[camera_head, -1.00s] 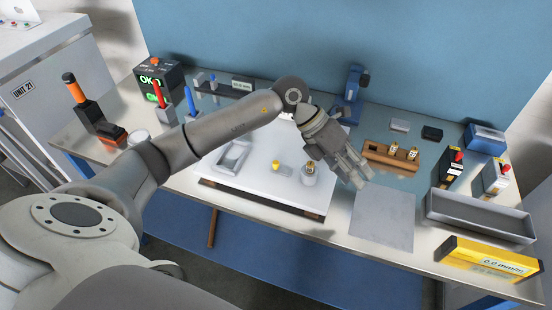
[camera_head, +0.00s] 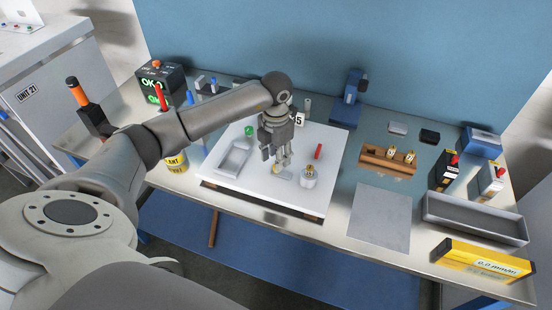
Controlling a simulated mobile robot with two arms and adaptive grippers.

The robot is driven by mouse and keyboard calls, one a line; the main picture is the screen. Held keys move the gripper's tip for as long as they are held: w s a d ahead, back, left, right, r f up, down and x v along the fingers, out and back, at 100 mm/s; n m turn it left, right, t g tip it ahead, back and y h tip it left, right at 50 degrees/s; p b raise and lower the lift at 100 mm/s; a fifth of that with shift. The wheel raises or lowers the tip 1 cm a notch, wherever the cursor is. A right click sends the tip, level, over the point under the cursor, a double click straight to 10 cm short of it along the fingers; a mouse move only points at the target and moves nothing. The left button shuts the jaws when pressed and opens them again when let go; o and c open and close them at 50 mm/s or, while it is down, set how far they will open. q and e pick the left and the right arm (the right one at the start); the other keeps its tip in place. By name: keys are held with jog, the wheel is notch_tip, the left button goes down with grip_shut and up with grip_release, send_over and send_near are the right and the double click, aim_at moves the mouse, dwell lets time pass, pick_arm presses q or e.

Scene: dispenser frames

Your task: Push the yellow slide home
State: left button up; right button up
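The yellow slide (camera_head: 275,169) shows as a small yellow piece beside a small grey part (camera_head: 284,175) on the white board (camera_head: 236,187). My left gripper (camera_head: 279,161) points down just above and behind the yellow slide, and its fingers hide part of it. I cannot tell whether the fingertips touch it or how far the fingers are apart. A grey cylinder with a brass-coloured top (camera_head: 308,178) stands just right of the slide. My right gripper is not in view.
A grey tray (camera_head: 233,161) lies left of the gripper on the board, with a green piece (camera_head: 249,131) behind it. A red piece (camera_head: 318,151) stands to the right. A wooden block with brass fittings (camera_head: 372,157) is farther right. A grey mat (camera_head: 381,218) lies clear.

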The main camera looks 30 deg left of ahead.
pick_arm(q)
jog(key=shift+f+p, duration=0.3)
jog(key=shift+f, duration=1.25)
jog(key=shift+c, duration=0.4)
grip_shut()
jog(key=shift+d, duration=0.1)
